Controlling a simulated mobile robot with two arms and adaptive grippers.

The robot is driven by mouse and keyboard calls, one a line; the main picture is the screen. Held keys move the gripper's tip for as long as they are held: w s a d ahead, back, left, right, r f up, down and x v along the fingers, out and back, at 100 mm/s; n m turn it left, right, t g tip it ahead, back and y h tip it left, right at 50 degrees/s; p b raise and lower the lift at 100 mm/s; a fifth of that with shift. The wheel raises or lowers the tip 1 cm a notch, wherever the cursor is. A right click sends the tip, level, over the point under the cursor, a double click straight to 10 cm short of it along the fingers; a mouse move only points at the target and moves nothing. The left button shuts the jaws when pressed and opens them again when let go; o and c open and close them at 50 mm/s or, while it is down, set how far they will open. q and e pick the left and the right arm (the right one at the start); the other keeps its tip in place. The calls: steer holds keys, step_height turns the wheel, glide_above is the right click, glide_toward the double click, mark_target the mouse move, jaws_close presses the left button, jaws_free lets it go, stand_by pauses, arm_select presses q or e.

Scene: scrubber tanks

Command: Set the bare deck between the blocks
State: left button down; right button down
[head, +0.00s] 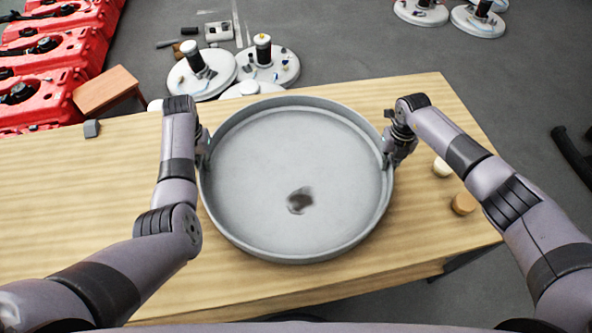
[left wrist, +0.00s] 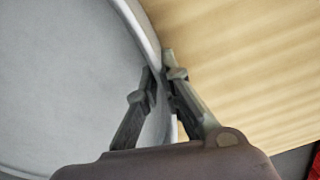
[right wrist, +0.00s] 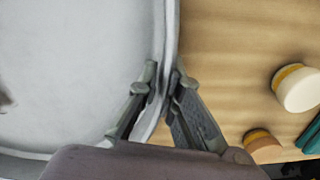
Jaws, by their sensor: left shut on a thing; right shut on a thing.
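The bare deck (head: 290,150) is a round, shallow grey pan with a raised rim and a dark brown patch on its floor. It is over the middle of the wooden table; I cannot tell whether it touches the top. My left gripper (head: 203,145) is shut on its left rim, one finger on each side, as the left wrist view (left wrist: 160,80) shows. My right gripper (head: 388,147) is shut on the right rim, also seen in the right wrist view (right wrist: 163,82). A small grey block (head: 91,128) lies on the table at left. I cannot identify other blocks for certain.
A white yellow-banded cap (head: 443,167) and a tan one (head: 463,203) stand on the table (head: 60,200) right of the deck. Red tanks (head: 50,55) and a brown wooden box (head: 105,90) are at upper left. Round scrubber decks (head: 268,68) lie on the floor behind.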

stand_by(0.4)
